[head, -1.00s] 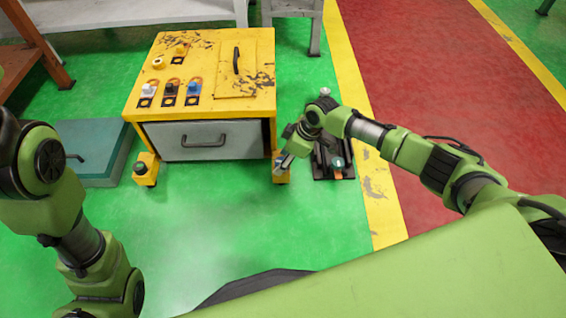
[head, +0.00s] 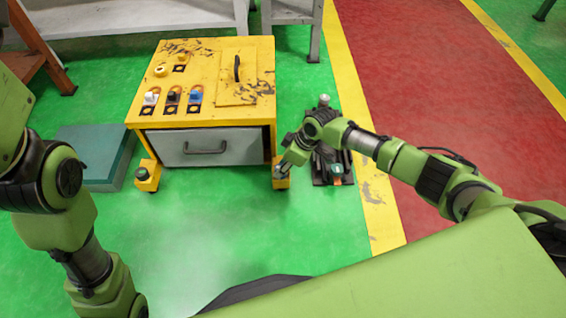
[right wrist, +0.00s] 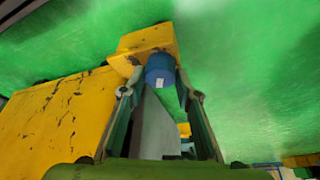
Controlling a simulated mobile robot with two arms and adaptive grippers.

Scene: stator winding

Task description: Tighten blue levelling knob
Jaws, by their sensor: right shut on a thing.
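The blue levelling knob (right wrist: 160,70) sits on a yellow foot (right wrist: 150,42) of the yellow machine in the right wrist view. My right gripper (right wrist: 158,88) is shut on the knob, with one finger on each side of it. In the head view my right gripper (head: 280,169) points down onto the yellow foot (head: 281,182) at the machine's front right corner, and it hides the knob there. My left arm shows at the left of the head view, but its gripper is not in view.
The yellow machine (head: 208,105) has a grey drawer (head: 190,155) and several coloured knobs on top. Another foot with a dark green knob (head: 142,173) stands at its front left. A dark fixture (head: 320,178) stands close right of my gripper. The green floor in front is clear.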

